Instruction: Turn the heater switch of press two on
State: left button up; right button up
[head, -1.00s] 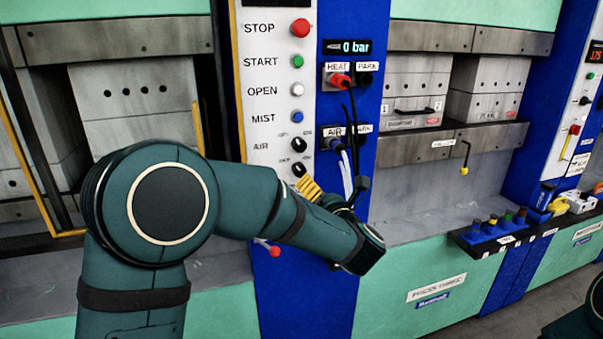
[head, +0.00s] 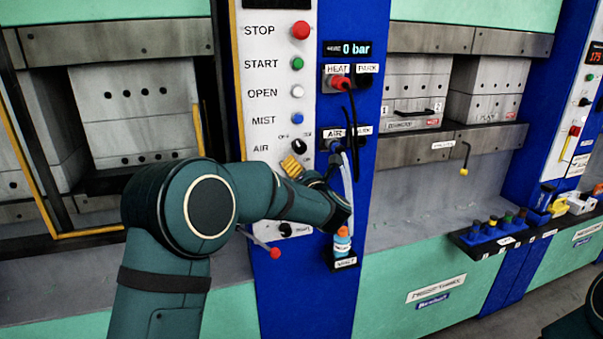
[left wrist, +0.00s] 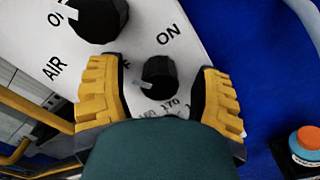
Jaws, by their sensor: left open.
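In the left wrist view, a small black rotary knob (left wrist: 158,70) with a pale pointer mark sits on the white panel between my left gripper's fingers. "ON" is printed to its upper right; its name label is mostly hidden. My left gripper (left wrist: 162,97) is open, with one yellow finger on each side of the knob; I cannot tell whether they touch it. A larger black knob (left wrist: 98,15) by the word AIR is at upper left. In the head view, my left gripper (head: 293,167) is at the white panel (head: 268,80), just below the AIR knob (head: 298,146), hiding the knob beneath.
Another black knob (head: 285,229) is lower on the panel. A red-tipped lever (head: 274,252) sticks out below it. An orange-capped bottle (head: 342,240) stands on a small shelf to the right. Cables and hoses (head: 350,140) hang from the blue column. A screwdriver rack (head: 490,232) is farther right.

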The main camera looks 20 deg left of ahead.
pick_arm(q)
grip_shut()
jog(key=shift+m, duration=1.4)
jog(key=m, duration=0.2)
jog(key=shift+m, duration=0.4)
jog(key=m, duration=0.3)
jog(key=shift+d+p, duration=0.1)
jog(key=shift+p, duration=0.25)
jog(key=shift+m+p, duration=0.5)
jog(key=shift+m, duration=1.1)
